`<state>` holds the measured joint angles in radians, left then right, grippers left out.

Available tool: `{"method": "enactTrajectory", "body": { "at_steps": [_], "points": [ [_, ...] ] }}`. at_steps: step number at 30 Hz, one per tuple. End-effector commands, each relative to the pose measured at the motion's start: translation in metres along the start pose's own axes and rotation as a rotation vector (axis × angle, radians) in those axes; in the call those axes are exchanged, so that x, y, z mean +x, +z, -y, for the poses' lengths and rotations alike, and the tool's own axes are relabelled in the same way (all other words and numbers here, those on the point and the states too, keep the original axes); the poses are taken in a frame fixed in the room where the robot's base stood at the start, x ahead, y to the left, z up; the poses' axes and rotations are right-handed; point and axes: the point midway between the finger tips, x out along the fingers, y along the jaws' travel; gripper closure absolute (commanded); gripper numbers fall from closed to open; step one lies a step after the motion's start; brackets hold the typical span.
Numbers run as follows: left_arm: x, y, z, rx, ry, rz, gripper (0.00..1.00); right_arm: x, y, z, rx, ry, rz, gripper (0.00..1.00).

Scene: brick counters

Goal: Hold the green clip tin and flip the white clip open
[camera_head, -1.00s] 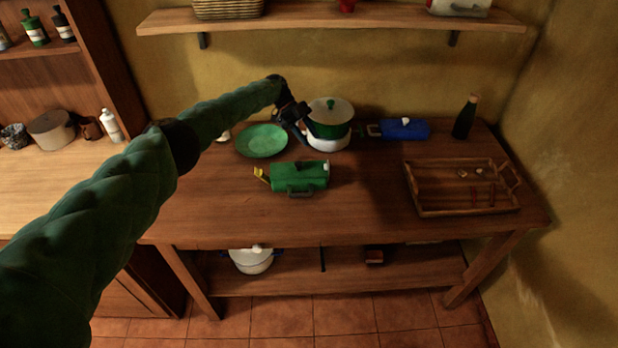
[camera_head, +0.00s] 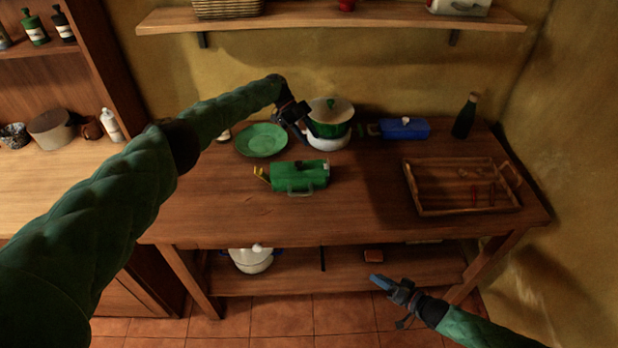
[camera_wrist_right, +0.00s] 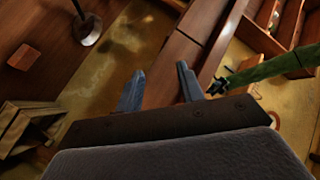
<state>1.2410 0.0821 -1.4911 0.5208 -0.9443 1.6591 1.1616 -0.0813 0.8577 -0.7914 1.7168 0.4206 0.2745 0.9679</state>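The green clip tin (camera_head: 300,176) lies on the wooden counter, left of its middle. A yellow clip (camera_head: 262,174) sticks out at its left end, and a small white part, perhaps the white clip (camera_head: 326,163), shows at its upper right. A handle is on its front side. My left gripper (camera_head: 296,120) hangs behind the tin, beside the green and white pot; its fingers are too dark to read. My right gripper (camera_head: 384,283) is low in front of the counter, away from the tin. In the right wrist view its fingers (camera_wrist_right: 160,86) are apart, with nothing between them.
Behind the tin are a green plate (camera_head: 262,140) and the pot (camera_head: 330,117). A blue box (camera_head: 404,129) and dark bottle (camera_head: 465,116) stand at the back right. A wooden tray (camera_head: 412,190) is at right. The front middle of the counter is clear.

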Motion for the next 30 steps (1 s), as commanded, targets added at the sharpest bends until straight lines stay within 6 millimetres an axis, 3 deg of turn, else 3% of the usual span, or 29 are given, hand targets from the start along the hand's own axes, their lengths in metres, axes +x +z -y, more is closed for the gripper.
{"method": "enactTrajectory", "body": {
  "at_steps": [3,15,18,21,30],
  "points": [
    [0.000,0.000,0.000,0.000,0.000,0.000,0.64,0.010,-0.043,0.040,0.080,-0.086,-0.034,0.62],
    [0.000,0.000,0.000,0.000,0.000,0.000,0.64,0.040,-0.180,0.168,0.295,-0.328,-0.078,0.62],
    [0.000,0.000,0.000,0.000,0.000,0.000,0.64,0.053,-0.205,0.181,0.279,-0.324,-0.082,0.62],
    [0.000,0.000,0.000,0.000,0.000,0.000,0.64,0.069,-0.225,0.182,0.227,-0.285,-0.087,0.62],
    [0.000,0.000,0.000,0.000,0.000,0.000,0.64,0.128,-0.267,0.152,-0.048,-0.076,-0.053,0.62]
  ]
}}
